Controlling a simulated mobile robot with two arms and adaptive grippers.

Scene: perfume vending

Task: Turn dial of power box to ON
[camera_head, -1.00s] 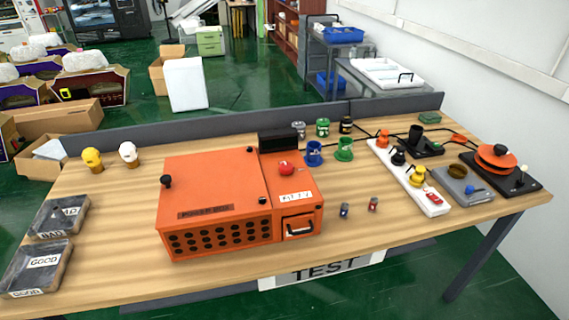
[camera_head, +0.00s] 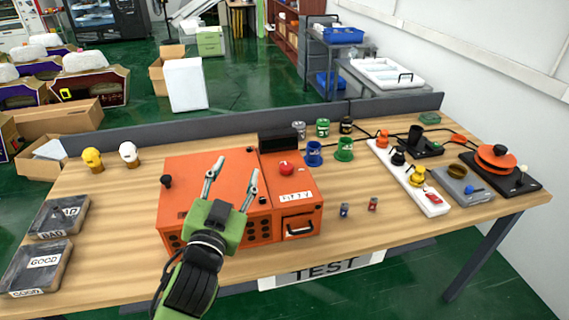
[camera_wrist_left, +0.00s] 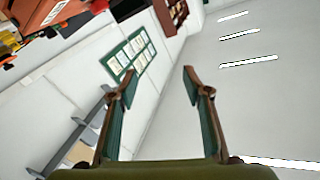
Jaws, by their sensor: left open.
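The orange power box (camera_head: 215,172) sits on the wooden table in the head view. A red round knob (camera_head: 286,168) is on its upper right part, above a white label. I cannot read a dial position. A black knob (camera_head: 167,181) stands on its left top side. My left gripper (camera_head: 233,175) is open and empty, with its fingers pointing up in front of the box and hiding part of its top and front. The left wrist view shows the two fingers apart (camera_wrist_left: 160,78) with nothing between them. My right gripper is not in view.
Two dark blocks marked BAD (camera_head: 62,214) and GOOD (camera_head: 38,265) lie at the left. A white power strip (camera_head: 435,205), coloured caps and an orange-topped device (camera_head: 496,156) stand at the right. A low grey panel (camera_head: 215,128) edges the table's back.

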